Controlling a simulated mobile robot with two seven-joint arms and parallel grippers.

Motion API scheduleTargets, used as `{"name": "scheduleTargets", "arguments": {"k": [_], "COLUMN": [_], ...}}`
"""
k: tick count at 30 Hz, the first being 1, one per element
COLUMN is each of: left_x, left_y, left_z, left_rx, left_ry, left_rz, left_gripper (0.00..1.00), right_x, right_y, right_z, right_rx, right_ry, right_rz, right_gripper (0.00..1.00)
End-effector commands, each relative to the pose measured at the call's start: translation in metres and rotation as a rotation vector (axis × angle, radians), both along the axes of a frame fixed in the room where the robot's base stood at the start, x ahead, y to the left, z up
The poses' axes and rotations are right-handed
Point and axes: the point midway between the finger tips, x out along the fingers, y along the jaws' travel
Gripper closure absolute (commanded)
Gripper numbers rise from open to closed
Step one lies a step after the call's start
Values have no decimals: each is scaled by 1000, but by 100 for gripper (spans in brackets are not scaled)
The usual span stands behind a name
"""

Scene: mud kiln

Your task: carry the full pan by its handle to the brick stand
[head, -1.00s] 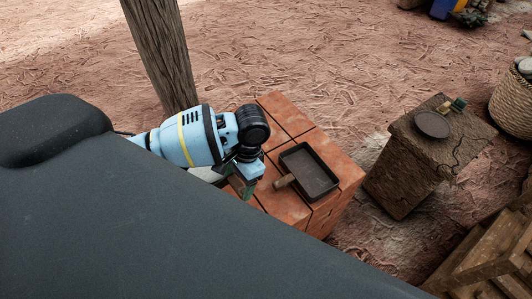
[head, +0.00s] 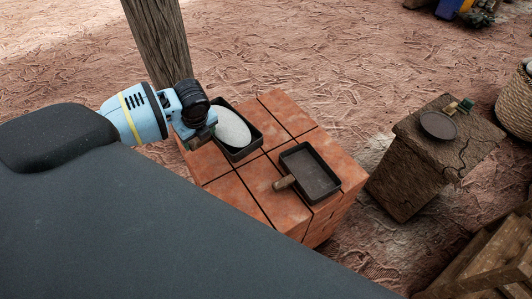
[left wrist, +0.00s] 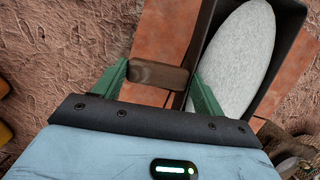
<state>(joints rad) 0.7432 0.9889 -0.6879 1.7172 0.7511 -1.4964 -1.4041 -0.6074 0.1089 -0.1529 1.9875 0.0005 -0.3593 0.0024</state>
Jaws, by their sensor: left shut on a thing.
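The full pan (head: 241,154) is dark and rectangular, with a pale, smooth oval mass (head: 232,130) filling much of it. It is over the far left part of the red brick stand (head: 260,193); I cannot tell if it touches the bricks. My left gripper (head: 199,143) is at the pan's left side. In the left wrist view its green fingers (left wrist: 157,76) are shut on the brown wooden handle (left wrist: 157,75), and part of the pan (left wrist: 291,28) shows at upper right. My right gripper is not in view.
A second, empty dark pan (head: 312,171) with a wooden handle lies on the right part of the bricks. A brown block (head: 411,179) with a round dark dish (head: 438,125) stands to the right. A wooden post (head: 158,45) rises behind my arm. Bare bricks lie in front.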

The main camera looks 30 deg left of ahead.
Motion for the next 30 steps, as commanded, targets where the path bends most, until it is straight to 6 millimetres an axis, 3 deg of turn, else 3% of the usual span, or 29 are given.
{"name": "scheduleTargets", "arguments": {"k": [6,17,30], "left_x": [5,6,6], "left_y": [16,16,16], "left_z": [3,3,-57], "left_rx": [-1,-2,-4], "left_ry": [-3,-4,-3], "left_rz": [-118,-132,-131], "left_gripper": [71,71,71], "right_x": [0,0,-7], "right_y": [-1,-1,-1], "right_z": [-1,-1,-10], "right_rx": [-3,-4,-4], "right_ry": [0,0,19], "right_rz": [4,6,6], "right_gripper": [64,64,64]}}
